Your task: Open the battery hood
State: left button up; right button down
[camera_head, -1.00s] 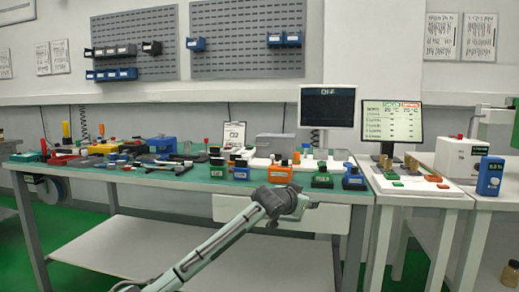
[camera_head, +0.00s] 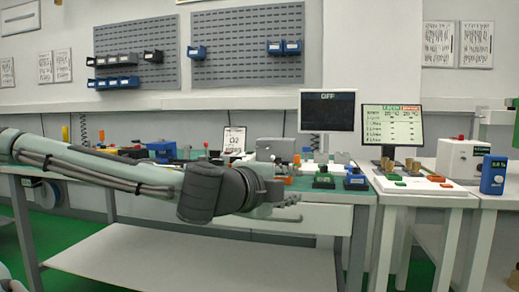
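I cannot tell for sure which thing is the battery hood. A grey box-like cover (camera_head: 275,149) stands at the back of the green-topped workbench (camera_head: 345,198), left of the dark monitor. My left arm reaches in from the left across the front of the bench and hides much of its left and middle part. My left gripper (camera_head: 289,206) is in front of the bench's front edge, below and slightly right of the grey cover and apart from it. Its fingers are small and seen from the side, so their opening is unclear. My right gripper is out of view.
A dark monitor (camera_head: 327,110) reading OFF and a lit screen (camera_head: 391,124) stand at the back. Green (camera_head: 323,180) and blue (camera_head: 355,181) blocks sit near the front edge. A blue device (camera_head: 492,175) stands on the right bench. A lower shelf (camera_head: 190,262) is bare.

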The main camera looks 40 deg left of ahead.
aim_at(284, 148)
jog(key=i+j, duration=0.2)
jog(key=j, duration=0.2)
jog(key=i+j, duration=0.2)
jog(key=j, duration=0.2)
jog(key=i+j, duration=0.2)
jog(key=j, duration=0.2)
jog(key=i+j, duration=0.15)
jog(key=j, duration=0.25)
jog(key=i+j, duration=0.2)
jog(key=j, duration=0.2)
jog(key=i+j, duration=0.2)
jog(key=j, duration=0.2)
